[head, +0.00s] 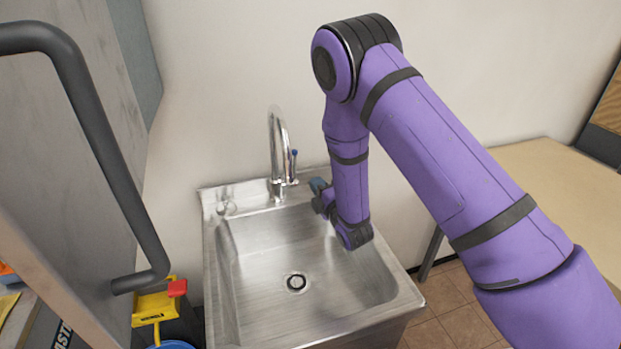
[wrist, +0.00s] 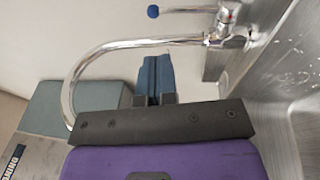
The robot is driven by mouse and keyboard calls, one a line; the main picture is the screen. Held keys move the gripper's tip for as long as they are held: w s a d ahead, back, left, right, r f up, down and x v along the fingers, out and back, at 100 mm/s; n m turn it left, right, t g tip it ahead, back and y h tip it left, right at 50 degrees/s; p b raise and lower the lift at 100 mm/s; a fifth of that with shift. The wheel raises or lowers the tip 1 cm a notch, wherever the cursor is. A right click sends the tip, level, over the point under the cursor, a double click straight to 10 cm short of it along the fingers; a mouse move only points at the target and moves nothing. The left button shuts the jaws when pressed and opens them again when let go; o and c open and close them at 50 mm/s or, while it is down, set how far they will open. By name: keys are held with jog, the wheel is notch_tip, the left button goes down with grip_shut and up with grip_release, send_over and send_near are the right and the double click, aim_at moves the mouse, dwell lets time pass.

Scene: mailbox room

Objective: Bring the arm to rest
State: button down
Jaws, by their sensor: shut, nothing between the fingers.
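My purple arm reaches over a steel sink (head: 245,260) from the right in the head view, its elbow high and its forearm hanging down. My gripper (head: 318,184) is at the sink's back edge, to the right of the tap (head: 280,150). In the wrist view the blue fingers of my gripper (wrist: 155,72) are together with nothing between them. The curved tap (wrist: 100,50) shows behind and beside the fingers there. I cannot tell whether the fingers touch it.
A grey panel with a dark tubular handle (head: 110,170) stands close at the left. A yellow mop bucket (head: 153,305) is on the floor left of the sink. A pale table (head: 550,180) stands at the right. The sink basin is empty.

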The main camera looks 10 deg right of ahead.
jog(key=s+d+r+m+g+h, duration=0.3)
jog(key=d+r+m, duration=0.4)
jog(key=r, duration=0.5)
jog(key=s+d+r+m+g+h, duration=0.3)
jog(key=d+r+m, duration=0.3)
jog(key=r, duration=0.6)
jog(key=s+d+r+m+g, duration=0.2)
jog(key=s+r+m, duration=0.1)
jog(key=s, duration=0.7)
jog(key=s+d+r+m+g+h, duration=0.1)
jog(key=s+d+r+m+g, duration=0.1)
jog(key=s, duration=0.9)
jog(key=s+d+r+m+g, duration=0.2)
jog(key=s+d+r+m, duration=0.1)
jog(key=s, duration=0.8)
jog(key=shift+d+r+m+g+h, duration=0.3)
jog(key=shift+r+m+g, duration=0.15)
jog(key=shift+m, duration=0.45)
